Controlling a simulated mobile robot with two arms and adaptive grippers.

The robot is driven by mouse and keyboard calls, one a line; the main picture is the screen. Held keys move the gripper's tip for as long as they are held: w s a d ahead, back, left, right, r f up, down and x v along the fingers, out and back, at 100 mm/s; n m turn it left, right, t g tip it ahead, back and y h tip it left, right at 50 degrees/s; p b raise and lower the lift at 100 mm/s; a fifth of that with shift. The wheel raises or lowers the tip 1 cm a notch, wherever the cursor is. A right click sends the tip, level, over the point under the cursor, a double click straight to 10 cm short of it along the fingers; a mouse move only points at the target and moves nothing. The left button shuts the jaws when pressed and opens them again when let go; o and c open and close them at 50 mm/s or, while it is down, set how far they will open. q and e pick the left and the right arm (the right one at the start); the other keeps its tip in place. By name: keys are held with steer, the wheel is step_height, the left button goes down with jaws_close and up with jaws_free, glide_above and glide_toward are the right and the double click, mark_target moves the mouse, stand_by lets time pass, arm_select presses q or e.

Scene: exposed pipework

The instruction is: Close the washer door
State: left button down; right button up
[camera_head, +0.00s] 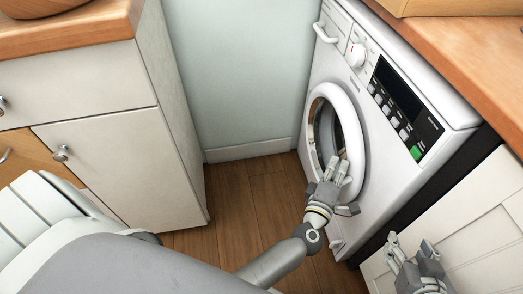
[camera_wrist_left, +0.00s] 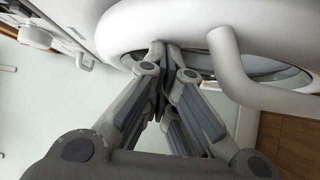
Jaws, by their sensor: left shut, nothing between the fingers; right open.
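The white washer (camera_head: 405,80) stands on the right in the head view. Its round door (camera_head: 351,118) has a thick white ring and dark glass; I cannot tell whether it is slightly ajar or flush. My left gripper (camera_head: 337,168) is shut and empty at the ring's lower part. In the left wrist view, the left gripper's fingertips (camera_wrist_left: 168,52) are at the edge of the door ring (camera_wrist_left: 150,22), apparently touching or very close. A curved white handle bar (camera_wrist_left: 232,70) is to the right of the fingers there. My right gripper (camera_head: 415,255) is open and empty at lower right.
A wooden worktop (camera_head: 475,65) runs over the washer. A white cabinet (camera_head: 480,215) stands on its near side, close to my right gripper. Cabinets with drawers (camera_head: 115,150) stand on the left. Bare wooden floor (camera_head: 255,205) lies between.

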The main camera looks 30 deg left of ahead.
arm_select(q)
steer(key=shift+w+d+r, duration=0.15)
steer(key=shift+d+r, duration=0.2)
steer(key=shift+d, duration=0.2)
steer(key=shift+s+f, duration=0.1)
steer(key=shift+s, duration=0.1)
steer(key=s, duration=1.2)
steer(key=shift+a+f, duration=0.25)
steer(key=shift+a, duration=0.15)
